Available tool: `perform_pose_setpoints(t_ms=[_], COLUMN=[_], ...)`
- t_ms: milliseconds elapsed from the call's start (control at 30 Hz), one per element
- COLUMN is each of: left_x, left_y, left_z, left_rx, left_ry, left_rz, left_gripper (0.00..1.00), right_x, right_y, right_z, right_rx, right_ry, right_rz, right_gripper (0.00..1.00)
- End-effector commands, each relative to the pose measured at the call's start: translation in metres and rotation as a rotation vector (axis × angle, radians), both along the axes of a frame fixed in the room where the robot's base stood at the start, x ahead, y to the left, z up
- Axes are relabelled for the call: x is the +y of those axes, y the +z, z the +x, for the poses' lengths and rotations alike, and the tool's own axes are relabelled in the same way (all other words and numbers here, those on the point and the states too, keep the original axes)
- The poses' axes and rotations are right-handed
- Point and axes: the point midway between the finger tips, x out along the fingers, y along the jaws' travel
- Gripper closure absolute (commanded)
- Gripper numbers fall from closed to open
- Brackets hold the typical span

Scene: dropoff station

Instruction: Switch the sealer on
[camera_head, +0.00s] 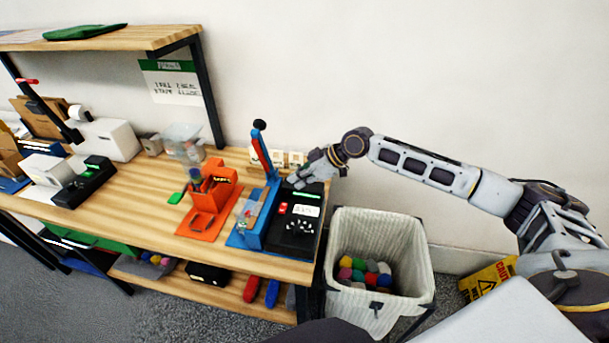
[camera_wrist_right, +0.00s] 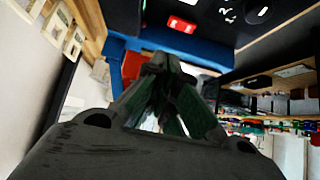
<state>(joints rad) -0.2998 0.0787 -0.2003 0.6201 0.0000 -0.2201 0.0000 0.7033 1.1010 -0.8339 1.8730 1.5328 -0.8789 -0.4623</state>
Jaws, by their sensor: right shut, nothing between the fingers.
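The sealer has a blue body (camera_head: 254,232) with a raised lever arm topped by a black knob, and a black control panel (camera_head: 305,243) on its right side. A small red switch (camera_head: 283,208) sits at the panel's upper left, beside a white label. In the right wrist view the red switch (camera_wrist_right: 182,24) shows near the top, beyond the fingertips. My right gripper (camera_head: 294,182) hovers over the back end of the panel, apart from the switch. Its fingers (camera_wrist_right: 168,68) are shut together with nothing between them. My left gripper is not in view.
An orange device (camera_head: 209,207) stands left of the sealer on the wooden table (camera_head: 150,205). A lined bin (camera_head: 385,225) with coloured balls stands right of the table. A yellow caution sign (camera_head: 488,281) is beyond it.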

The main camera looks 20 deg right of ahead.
Motion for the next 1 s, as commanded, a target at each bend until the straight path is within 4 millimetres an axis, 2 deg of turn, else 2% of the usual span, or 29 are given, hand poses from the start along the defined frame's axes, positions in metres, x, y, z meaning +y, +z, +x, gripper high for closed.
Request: perform_pose_setpoints(t_ms=[500,800,1000], left_x=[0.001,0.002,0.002], left_y=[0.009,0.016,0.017], left_z=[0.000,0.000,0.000], left_rx=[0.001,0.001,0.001], left_ry=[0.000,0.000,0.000], left_rz=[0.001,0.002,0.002], left_gripper=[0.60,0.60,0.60], right_x=[0.032,0.031,0.031], right_y=[-0.037,-0.069,-0.078], right_z=[0.021,0.021,0.021], right_rx=[0.001,0.002,0.001], right_ry=[0.001,-0.001,-0.001], right_rz=[0.001,0.000,0.000], right_gripper=[1.00,1.00,1.00])
